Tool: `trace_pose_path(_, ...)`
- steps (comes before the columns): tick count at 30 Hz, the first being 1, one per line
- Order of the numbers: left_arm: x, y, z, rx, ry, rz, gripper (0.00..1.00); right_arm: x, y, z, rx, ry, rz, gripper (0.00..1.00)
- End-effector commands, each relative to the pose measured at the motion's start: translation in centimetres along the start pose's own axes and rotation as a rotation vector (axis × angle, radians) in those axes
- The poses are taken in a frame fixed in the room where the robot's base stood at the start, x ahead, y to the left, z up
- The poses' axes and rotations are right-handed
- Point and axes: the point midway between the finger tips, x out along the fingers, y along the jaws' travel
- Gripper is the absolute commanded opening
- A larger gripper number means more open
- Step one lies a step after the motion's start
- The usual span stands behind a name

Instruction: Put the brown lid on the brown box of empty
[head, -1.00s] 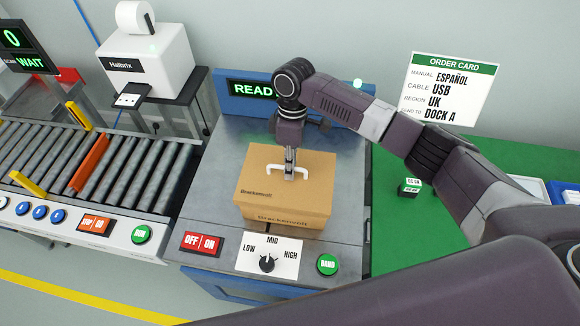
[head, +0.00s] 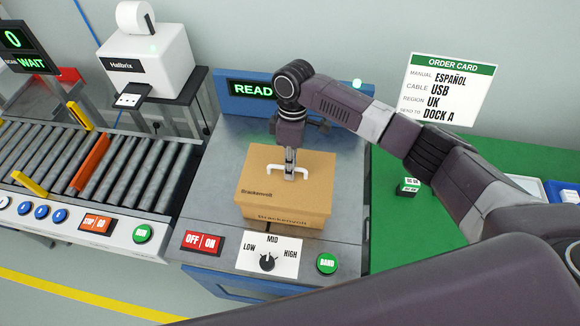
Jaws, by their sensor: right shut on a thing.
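The brown lid (head: 262,190) sits over the brown box (head: 285,221) on the grey metal top of the banding station (head: 345,190). The lid has a white handle (head: 303,171) and the print "Brackenvolt"; the box's front shows the same name. The lid looks level and lined up with the box, but I cannot tell whether it is fully seated. My right gripper (head: 289,174) points straight down and is shut on the lid's handle. The inside of the box is hidden. My left gripper is not in view.
A roller conveyor (head: 130,165) with orange and yellow stops lies to the left. The station's front has an OFF/ON switch (head: 201,243), a dial (head: 267,262) and a green BAND button (head: 327,264). A label printer (head: 145,55) and an order card (head: 446,90) stand behind.

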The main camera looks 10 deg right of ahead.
Motion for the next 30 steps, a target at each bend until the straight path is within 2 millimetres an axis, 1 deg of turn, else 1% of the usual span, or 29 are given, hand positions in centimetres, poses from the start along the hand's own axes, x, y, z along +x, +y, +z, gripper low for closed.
trace_pose_path(14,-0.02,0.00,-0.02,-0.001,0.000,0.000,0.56,-0.03,0.00,-0.03,0.000,0.001,0.000,0.00)
trace_pose_path(30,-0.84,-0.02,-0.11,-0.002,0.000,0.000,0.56,-0.07,0.00,-0.07,-0.001,0.002,0.000,0.00)
